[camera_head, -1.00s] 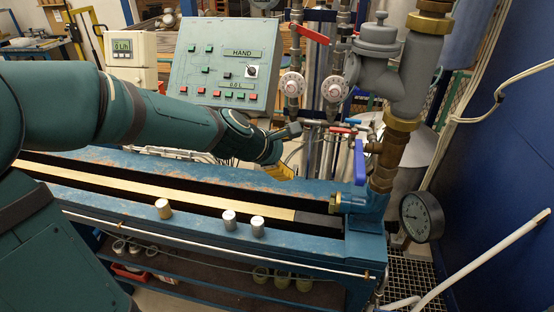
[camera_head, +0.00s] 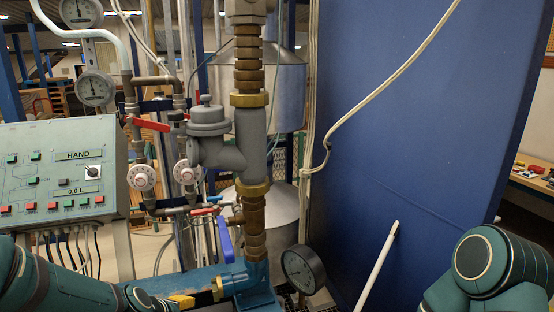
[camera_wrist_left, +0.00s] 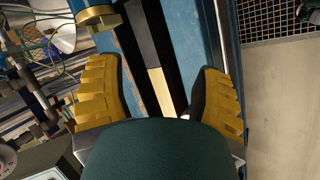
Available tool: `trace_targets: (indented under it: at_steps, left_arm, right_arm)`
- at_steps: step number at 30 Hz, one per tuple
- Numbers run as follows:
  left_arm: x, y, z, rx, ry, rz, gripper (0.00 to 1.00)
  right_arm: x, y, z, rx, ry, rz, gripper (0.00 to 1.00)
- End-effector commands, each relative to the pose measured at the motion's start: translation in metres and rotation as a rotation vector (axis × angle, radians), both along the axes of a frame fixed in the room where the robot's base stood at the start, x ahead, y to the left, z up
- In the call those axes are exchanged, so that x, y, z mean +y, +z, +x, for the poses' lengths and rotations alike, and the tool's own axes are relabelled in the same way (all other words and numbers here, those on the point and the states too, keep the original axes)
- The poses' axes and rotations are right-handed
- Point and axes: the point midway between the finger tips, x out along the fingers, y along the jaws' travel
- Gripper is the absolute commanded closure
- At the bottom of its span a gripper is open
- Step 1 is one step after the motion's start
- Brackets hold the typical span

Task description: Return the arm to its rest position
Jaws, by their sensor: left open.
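My left arm (camera_head: 60,288) comes in low at the left of the head view. The yellow tip of my left gripper (camera_head: 182,300) shows at the bottom edge, close to the blue bench end. In the left wrist view my left gripper (camera_wrist_left: 160,78) has its two yellow fingers spread wide, with nothing held between them. The blue bench (camera_wrist_left: 198,35) with its dark slot and pale strip lies beyond the fingers. My right arm (camera_head: 490,268) shows at the lower right; its gripper is outside the picture.
A control panel (camera_head: 58,178) stands at the left. Vertical pipes with a grey valve body (camera_head: 250,140) and a blue lever (camera_head: 225,240) rise from the bench end. A pressure gauge (camera_head: 302,270) sits beside them. A blue wall (camera_head: 400,130) and a slanted white pipe (camera_head: 377,265) are at the right.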

Motion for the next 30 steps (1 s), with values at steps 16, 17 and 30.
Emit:
trace_targets:
  at_steps: [16,17,30]
  left_arm:
    - [-0.116,-0.241,-0.122,0.054,-1.051,0.287,0.34]
    - [-0.119,-0.245,-0.125,0.049,-1.073,0.288,0.34]
    - [-0.124,-0.250,-0.132,0.038,-1.119,0.290,0.34]
  right_arm:
    - [0.002,-0.056,-0.003,0.011,0.006,-0.006,0.53]
    - [0.003,-0.056,-0.003,0.011,0.006,-0.006,0.53]
    - [0.003,-0.057,-0.003,0.011,0.006,-0.007,0.53]
